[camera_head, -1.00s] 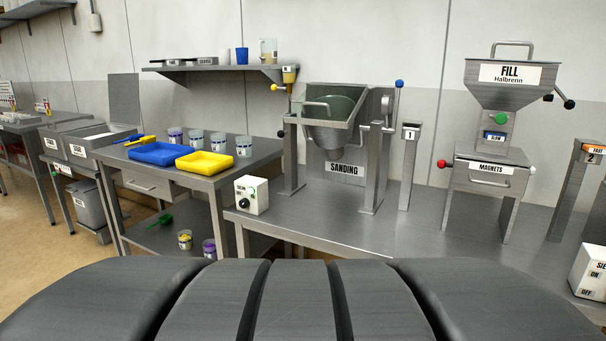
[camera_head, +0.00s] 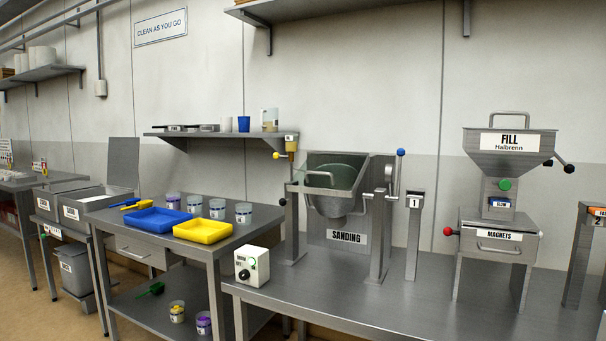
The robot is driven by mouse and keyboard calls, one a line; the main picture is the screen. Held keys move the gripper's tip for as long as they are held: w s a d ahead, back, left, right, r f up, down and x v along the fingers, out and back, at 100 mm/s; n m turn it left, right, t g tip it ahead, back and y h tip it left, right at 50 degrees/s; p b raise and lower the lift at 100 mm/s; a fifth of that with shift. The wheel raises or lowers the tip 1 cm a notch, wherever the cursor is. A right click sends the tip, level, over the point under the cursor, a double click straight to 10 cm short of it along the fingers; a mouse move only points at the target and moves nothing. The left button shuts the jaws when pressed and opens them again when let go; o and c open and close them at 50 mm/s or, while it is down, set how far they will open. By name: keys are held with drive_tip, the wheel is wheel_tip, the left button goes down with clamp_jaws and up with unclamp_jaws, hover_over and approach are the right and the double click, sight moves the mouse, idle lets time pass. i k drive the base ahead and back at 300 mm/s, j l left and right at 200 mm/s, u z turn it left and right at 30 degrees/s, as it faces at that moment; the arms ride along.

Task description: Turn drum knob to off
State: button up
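A small white control box (camera_head: 251,266) stands at the left front corner of the steel bench. A black knob (camera_head: 244,274) is on its front face, with a green spot above it. The marking on the box is too small to read, so I cannot tell the knob's setting. The tilted steel drum unit labelled SANDING (camera_head: 337,203) stands behind and right of the box, with a greenish drum inside its frame. My gripper is not in view.
The steel bench (camera_head: 420,310) is clear in front of the drum. A FILL hopper (camera_head: 507,155) stands at the right, with posts marked 1 (camera_head: 414,235) and 2 (camera_head: 585,250). The left table holds a blue tray (camera_head: 156,222), yellow tray (camera_head: 203,231) and several cups.

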sight(244, 275)
drive_tip(key=i+j+u, duration=0.2)
drive_tip(key=i+u, duration=0.6)
drive_tip(key=i+j, duration=0.05)
